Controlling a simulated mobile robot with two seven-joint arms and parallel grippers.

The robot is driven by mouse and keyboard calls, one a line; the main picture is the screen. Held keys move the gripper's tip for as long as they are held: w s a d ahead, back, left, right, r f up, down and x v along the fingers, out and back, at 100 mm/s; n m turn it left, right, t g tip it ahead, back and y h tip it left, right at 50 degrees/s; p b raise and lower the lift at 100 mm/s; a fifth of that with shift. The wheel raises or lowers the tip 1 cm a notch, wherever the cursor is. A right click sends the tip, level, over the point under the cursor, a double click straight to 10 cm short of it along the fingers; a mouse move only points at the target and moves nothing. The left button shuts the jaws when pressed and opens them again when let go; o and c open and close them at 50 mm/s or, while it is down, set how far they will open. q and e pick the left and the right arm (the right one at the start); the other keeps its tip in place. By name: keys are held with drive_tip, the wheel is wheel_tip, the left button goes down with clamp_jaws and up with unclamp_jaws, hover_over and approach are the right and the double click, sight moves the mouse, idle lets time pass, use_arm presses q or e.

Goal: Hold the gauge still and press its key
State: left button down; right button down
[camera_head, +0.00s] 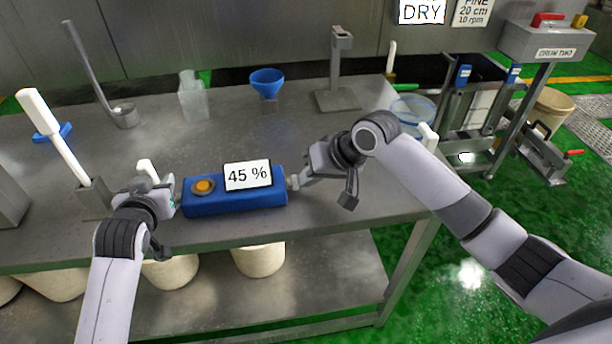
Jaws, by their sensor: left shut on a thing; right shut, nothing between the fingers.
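The gauge is a blue box (234,201) lying on the steel table near its front edge. Its white display (248,175) reads 45 %. A round orange key (204,186) sits on a dark ring at the left of its top. My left gripper (172,194) is shut on the gauge at its left end; the fingertips are partly hidden. My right gripper (294,182) is shut and empty at the gauge's right end. I cannot tell whether its tips touch the box. Neither gripper is over the orange key.
The steel table (330,205) carries a blue funnel (267,82), a clear bottle (192,97), a metal stand (338,80), and a white-handled tool (55,135) at left. A sieve (412,108) is at the right edge. Pale buckets (258,260) stand on the lower shelf. Table space behind the gauge is clear.

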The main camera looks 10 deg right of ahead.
use_arm(q)
drive_tip(key=shift+s+f, duration=0.15)
drive_tip(key=shift+f, duration=0.3)
use_arm(e)
drive_tip(key=d, duration=0.3)
drive_tip(key=shift+s+d+r, duration=0.1)
drive_tip(key=shift+d, duration=0.2)
drive_tip(key=v, duration=0.9)
drive_tip(key=shift+r, duration=0.3)
drive_tip(key=shift+s, duration=0.1)
use_arm(q)
drive_tip(key=shift+c, duration=2.4)
unclamp_jaws()
drive_tip(key=shift+r, duration=0.3)
use_arm(e)
drive_tip(key=shift+r, duration=0.1)
use_arm(q)
drive_tip(key=shift+r+p, duration=0.3)
drive_tip(key=shift+p, duration=0.3)
use_arm(e)
drive_tip(key=shift+r, duration=0.5)
